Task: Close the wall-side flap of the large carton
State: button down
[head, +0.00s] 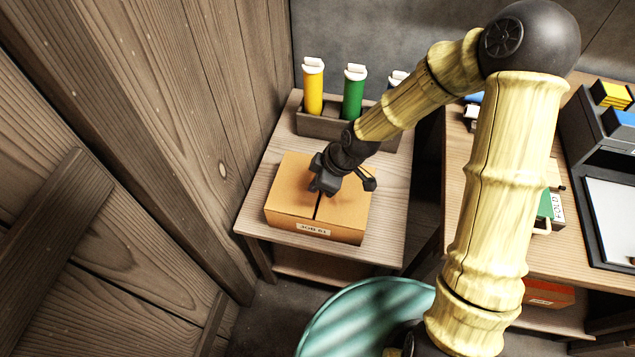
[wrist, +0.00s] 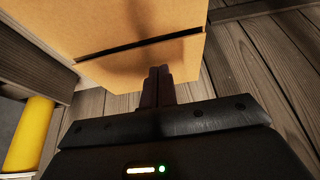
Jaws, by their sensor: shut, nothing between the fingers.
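The large carton (head: 290,215) is a tan cardboard box with a white label on its front, standing on a small wooden table. Its top shows two flaps lying about flat, with a dark narrow gap between them. The wall-side flap (head: 292,180) is the left one in the head view; in the wrist view it is the strip (wrist: 115,70) below the dark gap. My gripper (head: 325,184) is shut and empty, pointing down at the top of the carton. In the wrist view its fingertips (wrist: 159,72) are over the wall-side flap; I cannot tell whether they touch it.
A plank wall (head: 225,110) rises close on the left of the table (head: 395,205). A wooden rack (head: 325,125) with yellow and green cylinders stands behind the carton. A teal round object (head: 360,315) is in front. A desk with trays (head: 600,140) stands to the right.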

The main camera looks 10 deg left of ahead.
jog(key=d, duration=0.3)
jog(key=d+f, duration=0.1)
jog(key=d, duration=0.5)
jog(key=shift+s+d+f+p, duration=0.15)
jog(key=shift+s+d+p, duration=0.05)
jog(key=shift+d+p, duration=0.15)
jog(key=shift+s+d, duration=0.1)
jog(key=shift+d, duration=0.1)
jog(key=s+d+r+m+t+h, duration=0.1)
jog(key=s+d+r+m+h, duration=0.1)
jog(key=d+r+m, duration=0.5)
jog(key=s+d+r+m+t+h, duration=0.1)
jog(key=s+d+r+m+h, duration=0.2)
jog(key=d+r+m, duration=0.4)
jog(key=m, duration=0.3)
jog(key=shift+s+d+r, duration=0.25)
jog(key=shift+d+r, duration=0.05)
jog(key=shift+r, duration=0.05)
jog(key=shift+w+a, duration=0.1)
jog(key=shift+a, duration=0.05)
